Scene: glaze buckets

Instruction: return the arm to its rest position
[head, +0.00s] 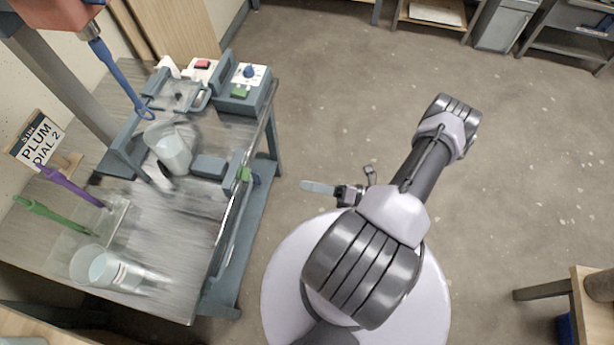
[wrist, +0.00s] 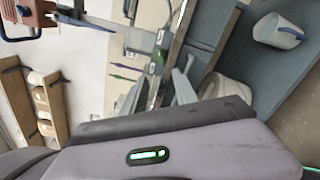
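My arm reaches up and right from my round white base in the head view and bends at a grey-lilac elbow (head: 458,120). It is over open floor, apart from the bench. My gripper (head: 335,190) appears as a small dark part with a pale flat piece pointing left, beside the upper arm. Its fingers are too small and partly hidden to tell open from shut. No held object can be made out. In the wrist view, a grey-lilac link of mine with a green light fills the bottom.
The bench (head: 180,230) stands left, carrying a pale bucket (head: 170,150) below a blue paddle (head: 120,75), another bucket (head: 95,265), purple (head: 70,185) and green (head: 50,213) paddles, a sign (head: 42,140) and a dial box (head: 245,88). A stool (head: 570,295) stands lower right. Floor between is clear.

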